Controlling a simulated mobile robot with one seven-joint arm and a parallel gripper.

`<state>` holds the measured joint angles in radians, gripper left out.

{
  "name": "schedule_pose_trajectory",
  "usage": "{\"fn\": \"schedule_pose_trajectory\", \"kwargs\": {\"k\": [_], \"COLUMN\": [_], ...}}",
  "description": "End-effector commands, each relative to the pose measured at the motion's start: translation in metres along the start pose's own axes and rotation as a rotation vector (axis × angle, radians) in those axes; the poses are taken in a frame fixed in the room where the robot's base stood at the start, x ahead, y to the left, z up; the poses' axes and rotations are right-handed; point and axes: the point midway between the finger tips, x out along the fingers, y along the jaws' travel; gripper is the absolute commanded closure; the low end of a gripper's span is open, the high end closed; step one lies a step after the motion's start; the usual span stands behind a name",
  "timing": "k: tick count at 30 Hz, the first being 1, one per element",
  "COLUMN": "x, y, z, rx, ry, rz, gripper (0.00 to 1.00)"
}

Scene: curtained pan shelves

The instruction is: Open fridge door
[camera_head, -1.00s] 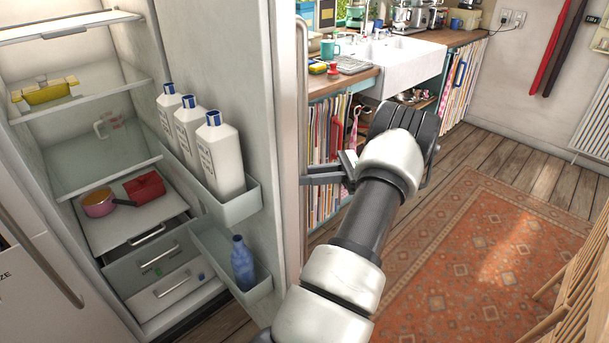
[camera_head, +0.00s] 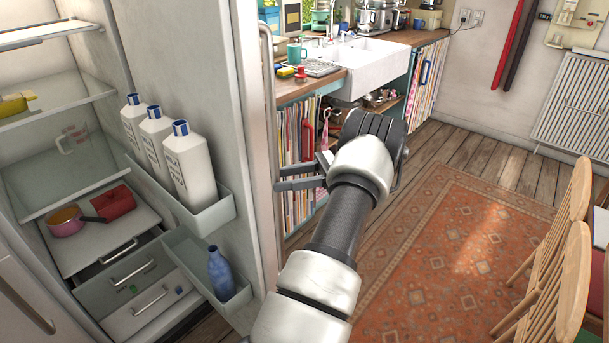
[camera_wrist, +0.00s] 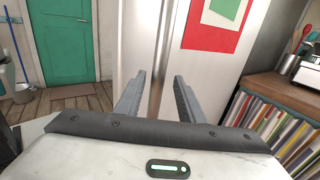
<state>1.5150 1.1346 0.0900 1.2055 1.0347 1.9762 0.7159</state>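The fridge door (camera_head: 195,75) stands wide open, its inside with bottle bins facing left. Its long vertical handle (camera_head: 268,120) runs along the outer face. My gripper (camera_head: 278,178) is just right of the handle, fingers pointing toward it. In the wrist view my gripper (camera_wrist: 160,75) has its fingers apart, with the handle (camera_wrist: 157,45) lined up between them. I cannot tell whether the fingertips reach past the handle. The fridge interior (camera_head: 60,150) shows shelves and drawers, with a pink pan (camera_head: 66,221) and a red container (camera_head: 114,203) low down.
White bottles (camera_head: 188,165) and a blue bottle (camera_head: 219,272) sit in the door bins. A counter with a white sink (camera_head: 365,65) is behind. Wooden chairs (camera_head: 560,260) stand at right. The rug (camera_head: 450,250) is open floor.

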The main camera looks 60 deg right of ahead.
Motion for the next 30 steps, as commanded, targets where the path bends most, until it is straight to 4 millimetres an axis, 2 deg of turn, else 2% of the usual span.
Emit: {"fn": "schedule_pose_trajectory", "kwargs": {"k": [5, 10, 24, 30], "x": [-0.045, -0.071, -0.095, -0.097], "y": [0.0, 0.0, -0.001, -0.001], "z": [0.0, 0.0, 0.0, 0.0], "rx": [-0.005, -0.006, -0.001, 0.0], "ry": [-0.001, -0.004, -0.002, 0.0], "rz": [-0.009, -0.008, 0.004, 0.001], "gripper": [0.64, 0.64, 0.64, 0.64]}}
